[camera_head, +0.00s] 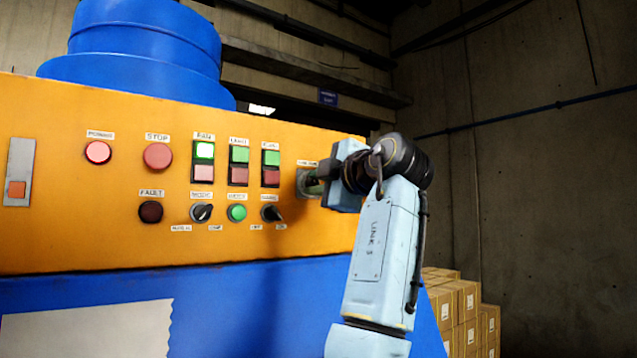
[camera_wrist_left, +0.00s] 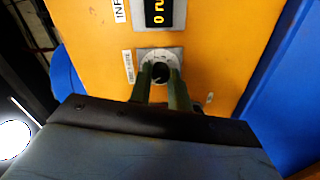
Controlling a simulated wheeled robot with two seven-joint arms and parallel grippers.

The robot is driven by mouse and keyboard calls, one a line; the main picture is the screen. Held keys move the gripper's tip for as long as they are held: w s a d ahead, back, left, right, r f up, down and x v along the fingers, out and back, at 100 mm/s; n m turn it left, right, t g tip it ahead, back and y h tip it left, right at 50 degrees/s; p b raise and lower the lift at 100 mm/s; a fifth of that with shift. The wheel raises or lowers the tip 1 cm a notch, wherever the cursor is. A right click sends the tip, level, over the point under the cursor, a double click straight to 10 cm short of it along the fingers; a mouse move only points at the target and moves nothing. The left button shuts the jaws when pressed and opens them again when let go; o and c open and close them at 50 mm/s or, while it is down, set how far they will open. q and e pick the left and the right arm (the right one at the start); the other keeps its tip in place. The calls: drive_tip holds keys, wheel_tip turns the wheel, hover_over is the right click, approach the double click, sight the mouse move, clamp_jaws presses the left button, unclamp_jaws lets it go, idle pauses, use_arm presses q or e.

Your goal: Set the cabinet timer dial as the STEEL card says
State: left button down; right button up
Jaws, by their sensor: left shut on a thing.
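The timer dial is a dark round knob (camera_wrist_left: 160,72) on a pale metal plate (camera_wrist_left: 138,56) on the orange cabinet panel. In the wrist view my left gripper (camera_wrist_left: 161,76) has its two greenish fingers shut on the dial, one on each side. In the head view the dial's plate (camera_head: 301,180) shows at the panel's right end, and my left gripper (camera_head: 316,183) reaches it from the right and hides most of the dial. The dial's scale marks are too small to read. No card marked STEEL can be read. My right gripper is not in view.
A lit yellow display (camera_wrist_left: 160,12) sits beside the dial in the wrist view. Left of the dial are rocker switches (camera_head: 238,166), small selector knobs (camera_head: 271,213) and round buttons (camera_head: 158,156). A pale blank sheet (camera_head: 90,330) is on the blue front. Boxes (camera_head: 462,305) stand right.

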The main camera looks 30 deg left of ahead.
use_arm(q)
drive_tip(key=shift+n, duration=1.3)
drive_tip(key=c, duration=1.3)
unclamp_jaws()
drive_tip(key=shift+d, duration=0.15)
drive_tip(key=b+v, duration=0.3)
drive_tip(key=v, duration=1)
